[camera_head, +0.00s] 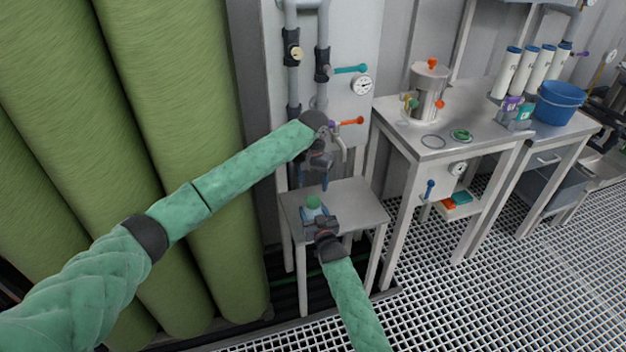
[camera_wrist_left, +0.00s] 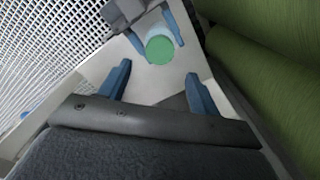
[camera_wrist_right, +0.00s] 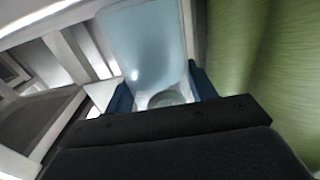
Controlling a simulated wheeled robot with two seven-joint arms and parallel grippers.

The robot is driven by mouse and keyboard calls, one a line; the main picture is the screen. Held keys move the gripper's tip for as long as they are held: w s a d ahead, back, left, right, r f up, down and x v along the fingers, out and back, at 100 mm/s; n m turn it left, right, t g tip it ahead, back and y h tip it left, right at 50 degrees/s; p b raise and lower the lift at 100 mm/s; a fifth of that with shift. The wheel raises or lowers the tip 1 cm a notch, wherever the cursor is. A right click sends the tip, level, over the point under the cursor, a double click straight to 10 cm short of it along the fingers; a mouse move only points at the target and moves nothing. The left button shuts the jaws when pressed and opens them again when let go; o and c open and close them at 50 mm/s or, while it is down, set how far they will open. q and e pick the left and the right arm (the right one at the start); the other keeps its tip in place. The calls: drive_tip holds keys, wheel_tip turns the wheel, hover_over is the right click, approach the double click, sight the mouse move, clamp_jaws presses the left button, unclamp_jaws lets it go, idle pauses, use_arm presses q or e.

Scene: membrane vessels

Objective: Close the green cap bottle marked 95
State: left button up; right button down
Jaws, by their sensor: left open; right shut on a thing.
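A pale blue bottle (camera_head: 312,213) stands on the small metal table, with a green cap (camera_head: 313,202) on its top. I cannot read a mark on it or tell how tight the cap sits. My right gripper (camera_head: 321,224) is shut on the bottle's body; the bottle fills the right wrist view (camera_wrist_right: 145,45) between the fingers. My left gripper (camera_head: 312,180) is open and empty above the cap, fingers pointing down. In the left wrist view the round cap (camera_wrist_left: 160,49) lies just beyond the gap between the open fingertips (camera_wrist_left: 158,74), apart from them.
The small table (camera_head: 358,202) is otherwise clear. Pipes with a teal-handled valve (camera_head: 350,69) and an orange-handled tap (camera_head: 347,122) are close to my left gripper. Tall green cylinders (camera_head: 180,120) stand at left. A larger bench (camera_head: 400,127) at right holds a steel vessel (camera_head: 430,85).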

sight(313, 201)
use_arm(q)
drive_tip(key=shift+f, duration=4)
drive_tip(key=c, duration=1)
drive_tip(key=shift+m, duration=0.9)
drive_tip(key=o, duration=1.1)
drive_tip(key=shift+o, duration=0.2)
